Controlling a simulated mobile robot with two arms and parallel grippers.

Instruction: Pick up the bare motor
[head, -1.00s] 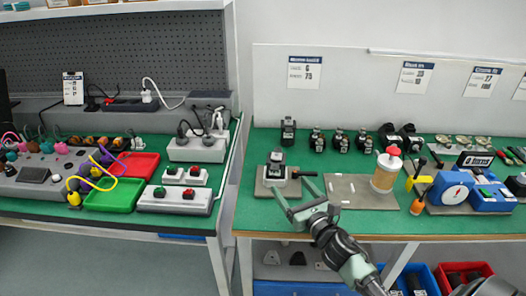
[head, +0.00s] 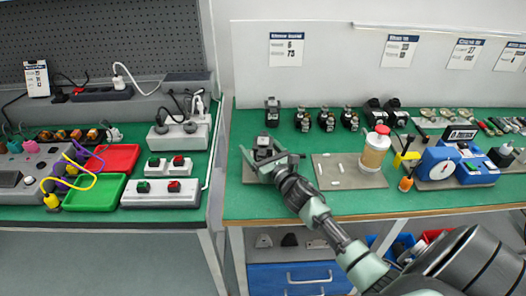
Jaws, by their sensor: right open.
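I cannot tell for sure which is the bare one. My left gripper is not in view.
A second grey mat (head: 345,180) holds a cream jar (head: 375,150) with a red lid and small pale pieces. A blue scale (head: 438,163) stands farther right. A gap separates this bench from the left bench, with its green tray (head: 95,192) and red tray (head: 113,158).

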